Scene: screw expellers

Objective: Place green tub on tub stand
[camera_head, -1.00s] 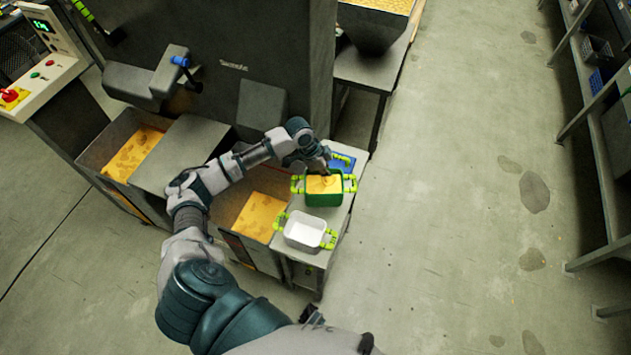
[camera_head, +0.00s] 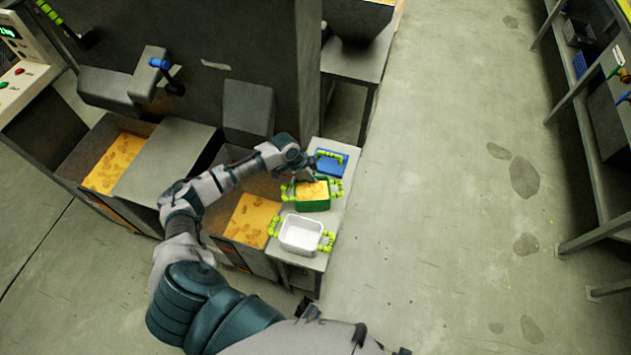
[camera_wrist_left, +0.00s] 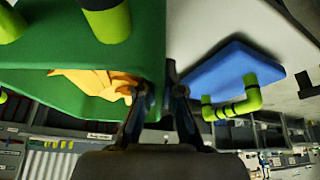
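The green tub (camera_head: 313,204), with yellow-orange pieces inside and bright green handles, is at the grey stand (camera_head: 318,262), between a blue tub (camera_head: 335,168) and a white tub (camera_head: 298,238). Whether its base touches the stand is unclear. My left gripper (camera_head: 311,180) is at its far rim. In the left wrist view, the fingers (camera_wrist_left: 163,95) are close together on either side of the green tub wall (camera_wrist_left: 95,95), apparently gripping it. The blue tub (camera_wrist_left: 235,75) shows to the right there. My right gripper is not in view.
Open bins with yellow material (camera_head: 250,218) adjoin the stand on the left, below the dark machine (camera_head: 215,65). Another dark table (camera_head: 358,62) is behind. Open floor (camera_head: 440,220) lies to the right, with shelving (camera_head: 590,160) beyond.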

